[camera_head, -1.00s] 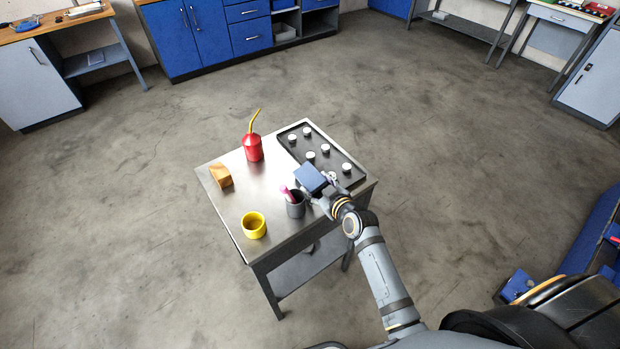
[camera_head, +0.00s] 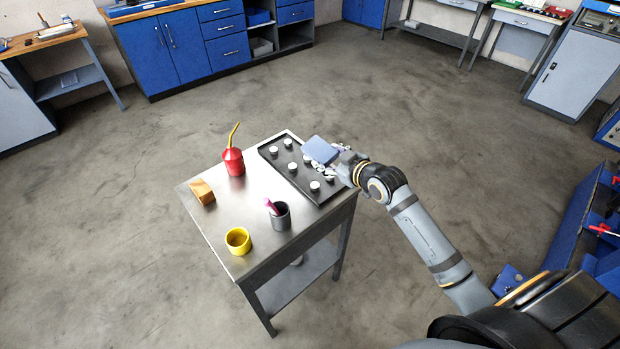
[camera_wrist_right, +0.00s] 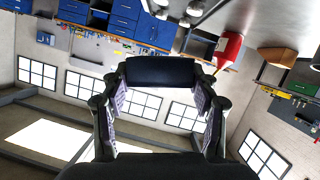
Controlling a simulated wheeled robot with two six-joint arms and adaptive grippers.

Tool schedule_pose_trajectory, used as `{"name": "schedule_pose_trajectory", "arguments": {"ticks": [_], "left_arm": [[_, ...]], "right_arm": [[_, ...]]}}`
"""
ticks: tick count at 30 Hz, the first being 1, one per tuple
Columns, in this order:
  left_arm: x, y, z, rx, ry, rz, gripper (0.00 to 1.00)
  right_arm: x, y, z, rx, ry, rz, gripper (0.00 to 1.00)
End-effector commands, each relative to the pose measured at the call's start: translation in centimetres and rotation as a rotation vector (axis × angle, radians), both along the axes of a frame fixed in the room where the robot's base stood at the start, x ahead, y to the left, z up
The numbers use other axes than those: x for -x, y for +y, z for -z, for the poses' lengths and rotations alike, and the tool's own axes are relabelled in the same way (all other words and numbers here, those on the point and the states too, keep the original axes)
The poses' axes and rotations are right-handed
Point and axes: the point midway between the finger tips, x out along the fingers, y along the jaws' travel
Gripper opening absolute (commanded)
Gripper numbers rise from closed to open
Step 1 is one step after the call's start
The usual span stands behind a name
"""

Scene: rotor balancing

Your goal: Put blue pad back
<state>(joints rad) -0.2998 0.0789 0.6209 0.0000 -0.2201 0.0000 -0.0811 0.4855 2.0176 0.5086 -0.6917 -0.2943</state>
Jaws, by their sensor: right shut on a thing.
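The blue pad (camera_head: 320,150) is held by my right gripper (camera_head: 334,158), above the right edge of the dark tray (camera_head: 273,165). In the right wrist view my right gripper (camera_wrist_right: 160,105) has its fingers on both sides of the pad (camera_wrist_right: 160,70), which looks dark there. The tray lies at the back right of the metal table and has several white round pieces standing on it. Part of the tray is hidden behind the pad and gripper. My left gripper is not in view.
On the table (camera_head: 210,225) stand a red oil can (camera_head: 233,162), a wooden block (camera_head: 202,192), a yellow cup (camera_head: 238,241) and a dark grey cup (camera_head: 281,217) with a pink item in it. The table's middle is clear. Blue cabinets (camera_head: 190,45) stand far behind.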

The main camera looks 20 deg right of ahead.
Motion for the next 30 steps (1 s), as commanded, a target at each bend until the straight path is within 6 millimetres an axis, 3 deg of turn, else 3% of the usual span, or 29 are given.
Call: {"name": "schedule_pose_trajectory", "arguments": {"ticks": [3,10,15,18,30], "left_arm": [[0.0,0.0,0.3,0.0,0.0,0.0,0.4],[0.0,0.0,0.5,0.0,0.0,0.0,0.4],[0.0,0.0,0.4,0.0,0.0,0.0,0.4],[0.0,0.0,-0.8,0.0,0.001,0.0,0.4],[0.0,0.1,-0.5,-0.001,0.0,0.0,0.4]], "right_arm": [[-0.4,-2.2,-0.9,0.007,-0.001,-0.001,0.25],[-0.9,-4.4,-2.0,0.001,-0.001,-0.001,0.25],[-1.0,-4.8,-2.4,-0.002,-0.002,0.0,0.25],[-1.0,-4.8,-3.6,-0.002,-0.003,0.0,0.25],[-1.0,-4.7,-3.2,-0.002,-0.002,0.0,0.25]]}}
